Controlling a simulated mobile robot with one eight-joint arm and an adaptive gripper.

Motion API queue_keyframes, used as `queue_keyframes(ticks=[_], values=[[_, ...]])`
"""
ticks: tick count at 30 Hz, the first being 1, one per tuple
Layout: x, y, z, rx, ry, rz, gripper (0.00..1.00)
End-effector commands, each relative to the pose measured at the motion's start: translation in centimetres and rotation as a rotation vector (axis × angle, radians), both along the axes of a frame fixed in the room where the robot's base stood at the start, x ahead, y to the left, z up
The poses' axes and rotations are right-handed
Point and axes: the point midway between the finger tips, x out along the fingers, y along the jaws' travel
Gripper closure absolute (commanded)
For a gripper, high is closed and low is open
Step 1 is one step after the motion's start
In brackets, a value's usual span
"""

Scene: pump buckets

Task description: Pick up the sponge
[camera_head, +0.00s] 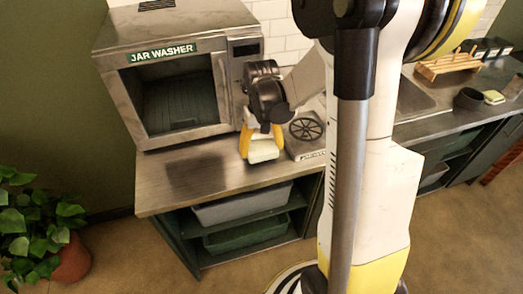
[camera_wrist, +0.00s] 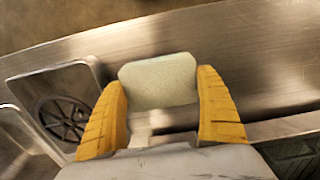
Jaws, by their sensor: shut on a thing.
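The sponge (camera_wrist: 160,82) is a pale cream-green block with rounded corners. In the wrist view it sits between the two yellow fingers of my gripper (camera_wrist: 162,100), which are shut on it. In the head view the sponge (camera_head: 263,152) shows below my gripper (camera_head: 261,143), over the counter in front of the jar washer. I cannot tell from these views how far it is above the counter.
The jar washer (camera_head: 180,90) stands at the back left. A drain-like unit with a round wheel (camera_head: 306,129) is right of my gripper. Bins (camera_head: 240,205) sit under the counter (camera_head: 175,190). A potted plant (camera_head: 40,225) stands at the left.

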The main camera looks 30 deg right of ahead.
Motion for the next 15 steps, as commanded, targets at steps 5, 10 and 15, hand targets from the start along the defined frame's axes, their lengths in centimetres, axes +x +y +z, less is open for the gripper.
queue_keyframes(ticks=[5,10,15], values=[[-1.2,-1.9,3.4,0.000,0.000,-0.007,0.30],[-3.3,-5.3,5.7,0.000,0.000,-0.007,0.30],[-5.1,-8.1,7.6,0.000,0.000,-0.005,0.30]])
